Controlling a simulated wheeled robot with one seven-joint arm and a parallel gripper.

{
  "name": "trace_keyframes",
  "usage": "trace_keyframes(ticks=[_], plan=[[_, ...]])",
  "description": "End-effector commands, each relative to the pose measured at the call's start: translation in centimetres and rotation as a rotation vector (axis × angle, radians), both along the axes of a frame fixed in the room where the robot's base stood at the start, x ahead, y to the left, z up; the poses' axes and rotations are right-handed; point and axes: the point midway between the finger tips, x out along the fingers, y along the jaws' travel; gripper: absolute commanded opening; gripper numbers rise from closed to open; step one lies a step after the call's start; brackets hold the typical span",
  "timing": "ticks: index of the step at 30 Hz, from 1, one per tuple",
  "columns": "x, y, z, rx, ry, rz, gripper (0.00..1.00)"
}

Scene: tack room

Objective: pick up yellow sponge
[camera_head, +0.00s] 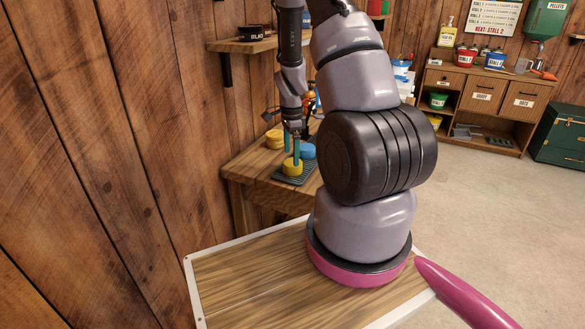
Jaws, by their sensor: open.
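A small round yellow piece that looks like the yellow sponge (292,168) lies on a dark ribbed mat (283,180) near the front of the wooden workbench (245,172). My gripper (292,149) points down right over it, its two teal fingers open. The fingertips end at or just above the sponge's top; I cannot tell whether they touch it. A blue round piece (308,151) is just behind and to the right. Another yellow round piece (274,139) is further back at the left.
My own arm hides the right part of the workbench. A plank wall (130,130) runs close along the left, with a small shelf (237,45) above the bench. A cabinet with buckets (480,95) and a green chest (562,135) stand far right. The floor (500,210) at right is clear.

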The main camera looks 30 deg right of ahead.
Motion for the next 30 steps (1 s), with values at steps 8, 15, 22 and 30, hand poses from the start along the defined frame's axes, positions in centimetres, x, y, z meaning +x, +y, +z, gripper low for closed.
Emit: trace_keyframes(ticks=[8, 15, 22, 30], plan=[[-0.4, -0.2, -4.0, 0.000, 0.003, 0.000, 1.00], [-0.3, -0.2, -4.6, 0.000, 0.000, 0.001, 1.00], [-0.3, -0.2, -4.6, 0.000, 0.000, 0.001, 0.43], [-0.3, -0.2, -4.5, 0.000, 0.000, 0.001, 0.22]])
